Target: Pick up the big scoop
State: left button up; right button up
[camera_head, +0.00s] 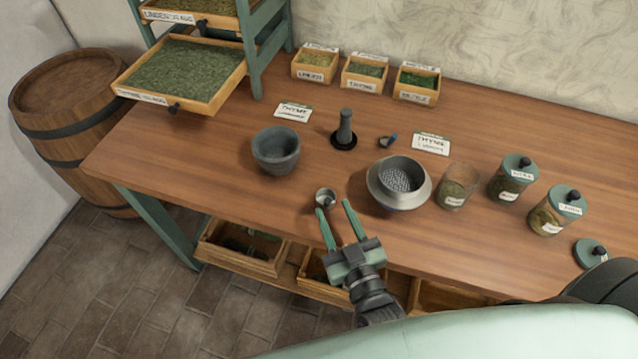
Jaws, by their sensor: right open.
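A small round metal scoop cup (326,196) lies near the front edge of the wooden table (225,205), in front of the grey mortar and the metal sieve bowl. A smaller scoop with a blue part (388,140) lies farther back, so the front one looks like the big scoop. My right gripper (333,206) is open, its green fingers pointing at the big scoop. The left fingertip is right by the cup; whether it touches cannot be told. No handle of the big scoop shows clearly. My left gripper is not in view.
A grey mortar (276,155) stands left of the scoop, a pestle (345,127) behind. A sieve bowl (399,188), a glass jar (457,190) and lidded jars (511,180) stand to the right. Herb boxes (365,75) line the back. The table's left front is clear.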

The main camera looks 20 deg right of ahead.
aim_at(329, 203)
jog(key=w, duration=0.2)
jog(key=w+p, duration=0.1)
jog(key=shift+w+a+r, duration=0.1)
jog(key=shift+a+r, duration=0.15)
jog(key=shift+r, duration=0.05)
jog(key=w, duration=0.1)
jog(key=w+p, duration=0.1)
jog(key=shift+w+a+f, duration=0.2)
jog(key=shift+w, duration=0.15)
jog(key=shift+w+f, duration=0.1)
jog(key=shift+w, duration=0.3)
grip_shut()
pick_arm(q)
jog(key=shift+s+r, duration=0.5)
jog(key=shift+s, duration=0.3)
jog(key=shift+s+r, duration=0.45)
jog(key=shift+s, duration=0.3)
